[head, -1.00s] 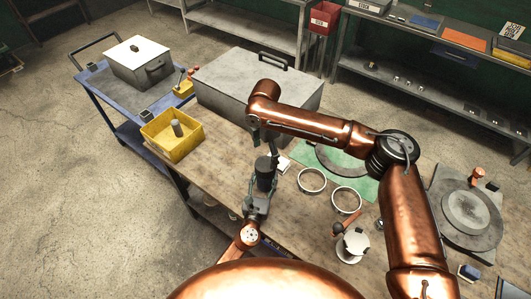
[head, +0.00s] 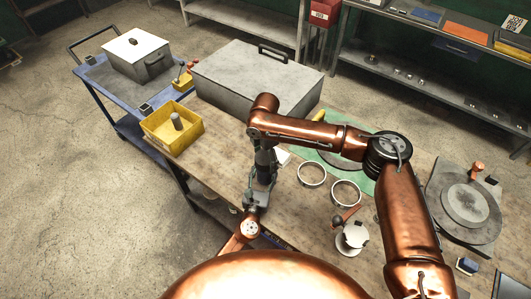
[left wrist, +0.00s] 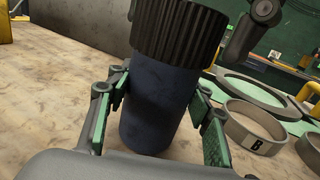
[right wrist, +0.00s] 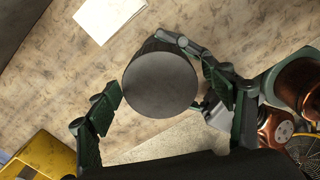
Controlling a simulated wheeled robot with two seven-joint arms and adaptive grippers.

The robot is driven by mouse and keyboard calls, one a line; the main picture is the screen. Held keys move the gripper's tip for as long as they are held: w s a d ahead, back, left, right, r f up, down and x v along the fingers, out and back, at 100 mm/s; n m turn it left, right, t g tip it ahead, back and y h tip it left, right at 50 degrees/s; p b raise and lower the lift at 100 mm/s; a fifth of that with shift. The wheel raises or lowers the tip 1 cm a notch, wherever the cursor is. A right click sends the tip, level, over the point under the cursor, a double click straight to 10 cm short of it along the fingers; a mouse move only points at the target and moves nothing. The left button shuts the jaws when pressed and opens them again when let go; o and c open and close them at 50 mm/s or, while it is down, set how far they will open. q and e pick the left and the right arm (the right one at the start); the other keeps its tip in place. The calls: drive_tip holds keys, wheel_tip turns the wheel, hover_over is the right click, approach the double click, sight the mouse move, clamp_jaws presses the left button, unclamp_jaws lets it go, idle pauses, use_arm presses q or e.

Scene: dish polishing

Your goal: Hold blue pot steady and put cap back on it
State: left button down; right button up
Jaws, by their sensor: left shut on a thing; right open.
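The dark blue pot (left wrist: 158,108) stands nearly upright in the left wrist view, with my left gripper (left wrist: 155,112) shut around its body. The black ribbed cap (left wrist: 180,30) sits on top of the pot; I cannot tell whether it is fully seated. In the right wrist view I look down on the cap's round grey top (right wrist: 160,84). My right gripper (right wrist: 167,90) is open, with a finger on each side of the cap. In the head view, the pot (head: 265,182) is partly hidden below my right wrist.
Two metal rings (head: 345,181) lie right of the pot, by a green mat (head: 366,185). A yellow bin (head: 190,140) and large grey box (head: 225,93) stand behind. A white stand (head: 351,252) and round plate (head: 440,195) are right. Bare wood surrounds the pot.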

drive_tip(key=shift+f, duration=0.3)
drive_tip(key=shift+c, duration=0.3)
drive_tip(key=c, duration=1.2)
drive_tip(key=shift+o, duration=0.2)
drive_tip(key=m, duration=0.7)
drive_tip(key=shift+m, duration=0.3)
drive_tip(key=m, duration=0.7)
drive_tip(key=o, duration=1.3)
drive_tip(key=shift+c, duration=0.2)
